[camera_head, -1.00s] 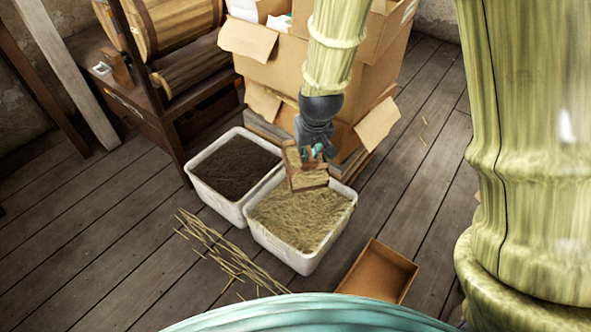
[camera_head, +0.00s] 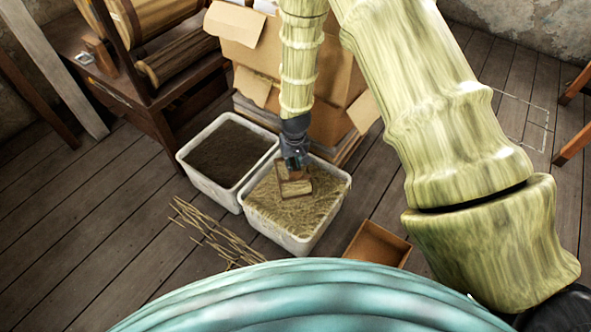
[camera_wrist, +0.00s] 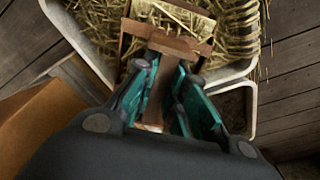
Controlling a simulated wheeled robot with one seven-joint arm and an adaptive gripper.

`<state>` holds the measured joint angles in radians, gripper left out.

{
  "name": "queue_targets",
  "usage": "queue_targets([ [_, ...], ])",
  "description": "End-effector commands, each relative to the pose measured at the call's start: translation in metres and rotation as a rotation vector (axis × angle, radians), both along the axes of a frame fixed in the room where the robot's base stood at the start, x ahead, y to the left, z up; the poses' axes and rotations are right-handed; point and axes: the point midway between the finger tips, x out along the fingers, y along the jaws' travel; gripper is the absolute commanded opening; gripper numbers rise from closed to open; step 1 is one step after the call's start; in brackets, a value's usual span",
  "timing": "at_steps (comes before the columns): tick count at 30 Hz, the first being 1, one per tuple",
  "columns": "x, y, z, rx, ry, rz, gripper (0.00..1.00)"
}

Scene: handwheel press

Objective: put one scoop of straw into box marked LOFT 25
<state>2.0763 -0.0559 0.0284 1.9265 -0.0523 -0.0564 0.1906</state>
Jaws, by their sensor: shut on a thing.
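My gripper (camera_head: 294,160) is shut on a wooden scoop (camera_head: 293,188), held at the straw in the white bin (camera_head: 296,246). The scoop also shows in the wrist view (camera_wrist: 178,43), its handle between the teal fingers (camera_wrist: 160,100). Straw (camera_head: 322,200) fills the bin around the scoop. Straw shows in the scoop's tray in the wrist view; whether it is loaded or only resting in the bin's straw I cannot tell. A small open brown box (camera_head: 377,245) lies on the floor right of the bin. No LOFT 25 marking is legible.
A second white bin (camera_head: 184,158) with dark material stands left of the straw bin. Open cardboard boxes (camera_head: 243,27) are stacked behind. Loose straw stalks (camera_head: 212,235) lie on the floor at front left. A wooden stand with a barrel (camera_head: 160,115) is at back left.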

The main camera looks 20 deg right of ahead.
Motion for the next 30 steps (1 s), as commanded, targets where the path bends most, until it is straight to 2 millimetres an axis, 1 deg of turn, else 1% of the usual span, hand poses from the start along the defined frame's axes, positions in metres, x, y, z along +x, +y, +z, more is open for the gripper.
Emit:
queue_targets([
  [1,-0.001,-0.001,-0.010,-0.001,0.012,-0.003,0.00],
  [3,-0.002,-0.003,-0.022,-0.003,0.024,-0.007,0.00],
  [6,-0.003,-0.004,-0.034,-0.004,0.036,-0.013,0.00],
  [9,-0.004,-0.005,-0.040,-0.005,0.042,-0.014,0.00],
  [11,-0.004,-0.006,-0.041,-0.005,0.043,-0.015,0.00],
  [17,-0.003,-0.006,-0.030,-0.004,0.049,-0.015,0.00],
  [30,0.000,-0.006,0.010,-0.002,0.073,-0.017,0.00],
])
